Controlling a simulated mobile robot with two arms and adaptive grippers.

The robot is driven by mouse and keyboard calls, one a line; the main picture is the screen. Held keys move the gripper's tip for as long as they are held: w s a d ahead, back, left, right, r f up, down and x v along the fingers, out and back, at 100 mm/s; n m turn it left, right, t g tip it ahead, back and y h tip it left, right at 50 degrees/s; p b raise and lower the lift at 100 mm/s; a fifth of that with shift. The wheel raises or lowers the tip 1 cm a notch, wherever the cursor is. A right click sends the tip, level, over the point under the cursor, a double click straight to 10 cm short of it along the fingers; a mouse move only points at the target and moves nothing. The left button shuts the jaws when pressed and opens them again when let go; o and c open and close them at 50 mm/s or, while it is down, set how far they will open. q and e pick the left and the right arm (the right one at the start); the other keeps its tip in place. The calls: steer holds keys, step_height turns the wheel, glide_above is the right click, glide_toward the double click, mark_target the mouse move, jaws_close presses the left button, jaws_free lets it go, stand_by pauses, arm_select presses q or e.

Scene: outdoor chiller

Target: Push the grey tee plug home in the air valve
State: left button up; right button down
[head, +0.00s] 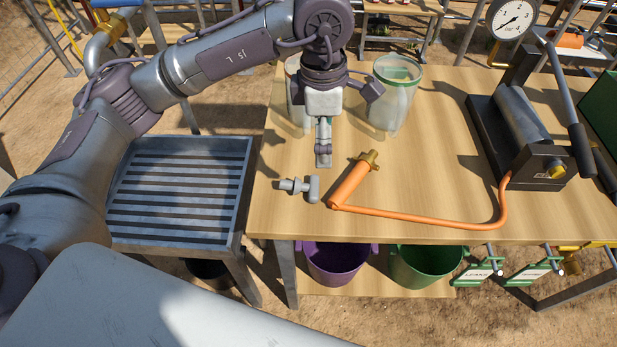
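The grey tee plug (300,188) lies on the wooden table near its left front part, with its crossbar to the right and its stem to the left. My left gripper (323,163) points down just behind the plug and appears apart from it. Its fingers are seen edge-on, so I cannot tell whether they are open or shut. I cannot clearly identify the air valve; a brass fitting on pipework (100,42) shows at the upper left, partly behind my arm. My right gripper is not in view.
An orange hose with a thick orange grip (352,184) and brass end lies right of the plug, running to a hand pump (520,125) with a gauge (512,18). A clear jar (396,95) stands behind. A slatted grey tray (243,165) stands left of the table (440,150).

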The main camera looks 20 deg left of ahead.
arm_select(q)
steer(key=p, duration=0.1)
glide_above(313, 185)
steer(key=shift+y, duration=0.3)
steer(key=f, duration=0.8)
steer(key=shift+w+d, duration=0.25)
steer(key=shift+w, duration=0.05)
steer(key=f, duration=0.1)
steer(key=f+p, duration=0.1)
steer(key=f, duration=0.2)
steer(key=shift+s+a+f+p, duration=0.2)
steer(key=shift+s+p, duration=0.2)
steer(key=shift+w+f, duration=0.1)
steer(key=shift+f, duration=0.4)
steer(key=c, duration=1.2)
steer(key=shift+c, duration=0.2)
steer(key=shift+r, duration=0.1)
